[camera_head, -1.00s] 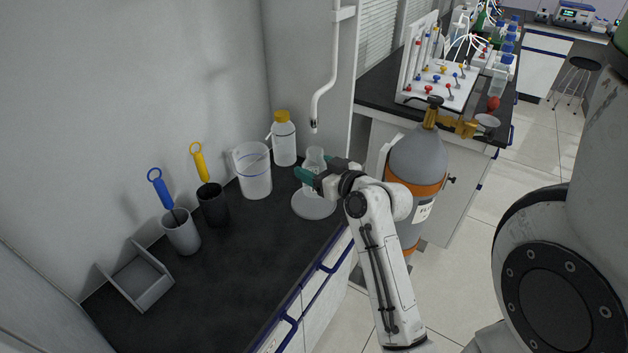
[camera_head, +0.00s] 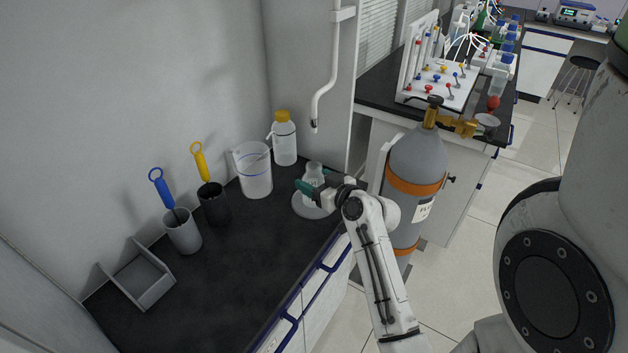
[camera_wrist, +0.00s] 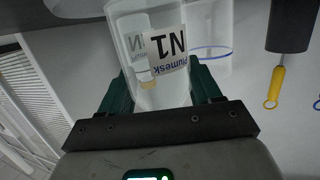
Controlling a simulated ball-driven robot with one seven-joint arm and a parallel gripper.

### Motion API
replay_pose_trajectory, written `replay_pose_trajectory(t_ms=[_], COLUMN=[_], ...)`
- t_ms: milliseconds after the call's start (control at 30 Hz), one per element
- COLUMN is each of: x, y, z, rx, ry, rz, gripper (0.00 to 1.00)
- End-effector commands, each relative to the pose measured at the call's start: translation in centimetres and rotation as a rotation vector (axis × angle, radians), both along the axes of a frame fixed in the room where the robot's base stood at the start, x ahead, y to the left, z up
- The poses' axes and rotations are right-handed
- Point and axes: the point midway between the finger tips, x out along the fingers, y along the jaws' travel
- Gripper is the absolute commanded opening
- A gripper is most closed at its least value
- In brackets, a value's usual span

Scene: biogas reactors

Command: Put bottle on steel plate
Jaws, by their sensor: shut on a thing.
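A clear bottle (camera_head: 313,172) with a white label is between the green fingers of my gripper (camera_head: 308,189). In the wrist view the bottle (camera_wrist: 150,85) fills the space between the two fingers (camera_wrist: 160,92), and its label reads "N1". My gripper is shut on it. The round steel plate (camera_head: 305,208) lies on the dark bench top directly below the bottle in the head view. The fingers hide the lower part of the bottle, so I cannot tell whether its base touches the plate.
A clear beaker (camera_head: 255,172) and a white bottle with a yellow cap (camera_head: 284,142) stand behind, close to the plate. Two cups with brushes (camera_head: 182,234) and an open grey tray (camera_head: 142,278) are farther left. The front of the bench top is clear.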

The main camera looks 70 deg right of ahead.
Motion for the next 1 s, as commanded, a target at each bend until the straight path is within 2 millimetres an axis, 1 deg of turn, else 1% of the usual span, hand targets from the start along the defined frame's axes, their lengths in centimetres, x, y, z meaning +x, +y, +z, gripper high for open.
replay_pose_trajectory(t_ms=[33, 200, 300, 500, 633, 667, 767, 1000], x=[0.0, 0.0, 0.0, 0.0, 0.0, -0.4, -1.7, -6.1], y=[0.0, 0.0, 0.0, 0.0, 0.0, 0.2, 1.0, 3.4], z=[-0.1, -0.1, -0.1, 0.0, 0.5, 0.2, 0.3, 1.3], rx=[0.0, 0.0, 0.0, 0.0, 0.0, 0.001, 0.001, -0.001], ry=[0.0, 0.0, 0.0, 0.0, 0.0, 0.0, 0.001, 0.001], rz=[0.001, 0.0, 0.0, 0.0, -0.001, -0.001, -0.001, -0.001], gripper=[0.65, 0.81, 0.89, 0.89, 0.89, 0.89, 0.89, 0.89])
